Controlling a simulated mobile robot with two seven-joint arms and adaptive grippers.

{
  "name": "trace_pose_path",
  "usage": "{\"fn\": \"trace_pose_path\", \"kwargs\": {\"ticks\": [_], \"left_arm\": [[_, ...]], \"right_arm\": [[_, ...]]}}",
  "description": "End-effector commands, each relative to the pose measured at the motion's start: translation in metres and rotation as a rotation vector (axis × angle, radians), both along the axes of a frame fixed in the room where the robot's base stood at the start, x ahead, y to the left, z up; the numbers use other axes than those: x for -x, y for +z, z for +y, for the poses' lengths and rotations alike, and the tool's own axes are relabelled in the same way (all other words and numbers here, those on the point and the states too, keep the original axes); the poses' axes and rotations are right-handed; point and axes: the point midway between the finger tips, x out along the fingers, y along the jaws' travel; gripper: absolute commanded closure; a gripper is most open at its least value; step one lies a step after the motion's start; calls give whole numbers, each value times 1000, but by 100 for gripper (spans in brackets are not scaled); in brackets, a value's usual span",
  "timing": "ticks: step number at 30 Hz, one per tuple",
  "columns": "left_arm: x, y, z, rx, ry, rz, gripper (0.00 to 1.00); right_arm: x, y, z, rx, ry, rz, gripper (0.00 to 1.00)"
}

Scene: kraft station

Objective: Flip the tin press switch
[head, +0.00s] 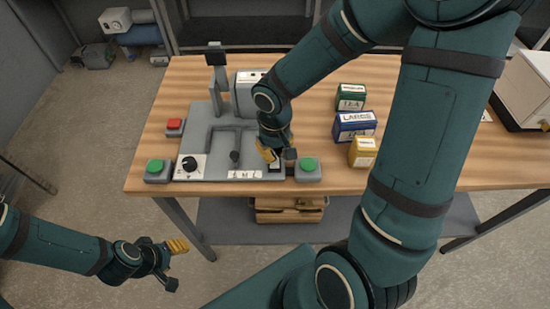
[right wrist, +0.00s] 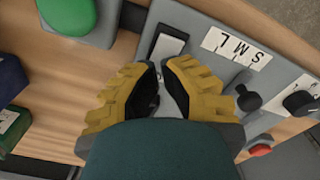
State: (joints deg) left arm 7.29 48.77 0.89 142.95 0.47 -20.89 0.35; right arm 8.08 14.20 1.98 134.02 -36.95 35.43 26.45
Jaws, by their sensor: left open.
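The tin press (head: 200,132) is a grey panel with an upright post, standing on the wooden table. In the head view the switch (head: 275,168) is partly covered by my right gripper (head: 272,160). In the right wrist view my right gripper (right wrist: 161,66) has its yellow fingertips close together, just short of the switch, with a narrow gap between them. Contact cannot be told. My left gripper (head: 178,262) is open and empty, low at the left, away from the table.
Green buttons (head: 157,170) (head: 308,168), a red button (head: 174,125), a black knob (head: 189,163) and a lever (head: 235,156) surround the switch. A white machine (head: 525,88) is at far right.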

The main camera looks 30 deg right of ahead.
Motion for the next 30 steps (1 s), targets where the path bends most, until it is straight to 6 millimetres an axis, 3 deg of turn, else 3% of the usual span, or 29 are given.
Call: {"fn": "trace_pose_path", "kwargs": {"ticks": [21,30], "left_arm": [[0,41,0,0,0,0,46],[0,42,0,0,0,0,46]], "right_arm": [[-1,55,0,0,0,-2,100],[0,57,0,0,0,-2,100]]}}
